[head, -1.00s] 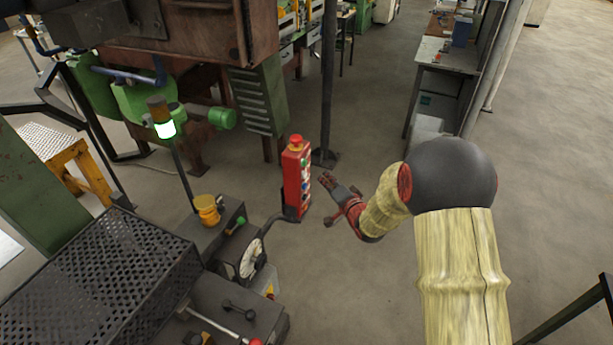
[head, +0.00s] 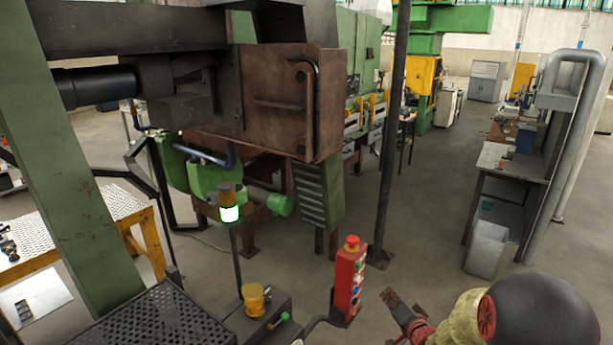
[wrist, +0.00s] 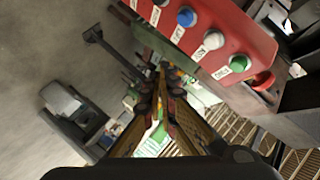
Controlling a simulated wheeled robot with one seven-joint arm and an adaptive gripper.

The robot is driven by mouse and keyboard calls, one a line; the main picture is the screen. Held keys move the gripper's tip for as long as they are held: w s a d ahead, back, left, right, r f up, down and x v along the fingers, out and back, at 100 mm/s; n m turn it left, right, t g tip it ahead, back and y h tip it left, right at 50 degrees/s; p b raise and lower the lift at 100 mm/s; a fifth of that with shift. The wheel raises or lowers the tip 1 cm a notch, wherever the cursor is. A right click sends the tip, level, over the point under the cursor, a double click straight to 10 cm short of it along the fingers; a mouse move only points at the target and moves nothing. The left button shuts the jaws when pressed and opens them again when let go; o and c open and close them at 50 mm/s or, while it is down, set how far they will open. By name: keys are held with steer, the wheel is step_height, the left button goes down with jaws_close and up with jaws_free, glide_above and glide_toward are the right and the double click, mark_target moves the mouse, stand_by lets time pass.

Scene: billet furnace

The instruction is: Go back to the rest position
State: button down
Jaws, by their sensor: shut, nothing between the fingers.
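My gripper (head: 388,298) is at the lower right of the head view, just right of the red control box and apart from it. In the wrist view my gripper (wrist: 160,92) has its fingers together with nothing between them. The red control box (head: 348,283) stands upright on its bent arm, with a red mushroom button (head: 352,242) on top. In the wrist view the box (wrist: 228,32) crosses the upper right, showing a row of coloured buttons. Most of my forearm lies below the edge of the head view.
A brown furnace body (head: 285,105) hangs at the centre left. A dark post (head: 391,140) stands behind the control box. A signal lamp (head: 229,213) and a perforated deck (head: 160,322) are at the lower left. A workbench (head: 510,165) is at the right. Open floor (head: 430,235) lies between post and bench.

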steer(key=s+d+f+n+g+h, duration=0.1)
steer(key=s+d+f+g+h, duration=0.15)
steer(key=s+f+g, duration=0.4)
steer(key=s+d+f+n+g+b, duration=0.1)
steer(key=s+d+f+n+g, duration=0.15)
steer(key=s, duration=0.55)
steer(key=s+a+r+n+b, duration=0.1)
steer(key=s+a+r+b, duration=0.3)
steer(key=s, duration=0.4)
steer(key=s+a+r+n+b, duration=0.2)
steer(key=s+a+r+b, duration=0.3)
steer(key=s, duration=0.3)
steer(key=s+a+r+n+b, duration=0.2)
steer(key=s+a+r+b, duration=0.2)
steer(key=s+a, duration=0.2)
steer(key=s+y, duration=0.1)
steer(key=s, duration=0.1)
steer(key=shift+s+r+b, duration=0.3)
steer(key=shift+b, duration=0.1)
steer(key=shift+n, duration=0.25)
